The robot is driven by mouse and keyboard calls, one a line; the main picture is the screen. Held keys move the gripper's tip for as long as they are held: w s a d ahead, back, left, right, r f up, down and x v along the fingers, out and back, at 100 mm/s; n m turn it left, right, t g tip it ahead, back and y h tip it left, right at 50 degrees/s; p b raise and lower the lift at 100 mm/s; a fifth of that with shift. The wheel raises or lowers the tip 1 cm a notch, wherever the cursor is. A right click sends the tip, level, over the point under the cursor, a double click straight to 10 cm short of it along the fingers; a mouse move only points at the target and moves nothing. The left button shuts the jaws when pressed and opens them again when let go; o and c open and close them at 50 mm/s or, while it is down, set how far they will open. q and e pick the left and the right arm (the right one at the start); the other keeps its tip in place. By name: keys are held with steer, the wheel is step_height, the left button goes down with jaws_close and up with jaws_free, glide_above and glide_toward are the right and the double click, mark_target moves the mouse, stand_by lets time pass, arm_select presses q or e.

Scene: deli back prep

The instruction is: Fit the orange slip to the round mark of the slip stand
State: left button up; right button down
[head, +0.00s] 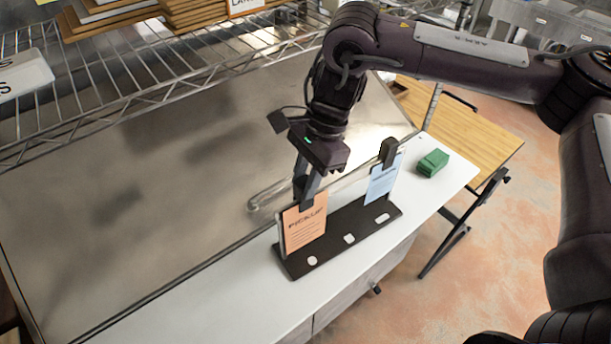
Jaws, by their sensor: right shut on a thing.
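The orange slip (304,228), printed "PICKUP", is upright at the left end of the slip stand (331,250). My right gripper (304,192) is shut on its top edge from above. The slip's lower edge is at or just above the dark base; I cannot tell if it touches. The base has three pale marks along its front: one at the left (312,261) in front of the orange slip, one in the middle (349,239), one at the right (382,218). Their shapes are too small to tell surely. A blue slip (381,182) stands at the right end under a black clip (388,152).
The stand is on a white counter (210,314). A green block (433,162) lies right of it. A steel panel (150,180) rises behind, with a wire shelf (150,90) above. The stand's middle is clear, and a wooden table (480,140) is at the right.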

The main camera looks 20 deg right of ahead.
steer(key=shift+f+b, duration=0.45)
steer(key=shift+f, duration=0.3)
steer(key=c, duration=1.1)
jaws_free()
steer(key=shift+r, duration=0.15)
steer(key=p+v, duration=0.6)
steer(key=v, duration=0.1)
steer(key=shift+d+r, duration=0.2)
steer(key=shift+r, duration=0.2)
stand_by(0.3)
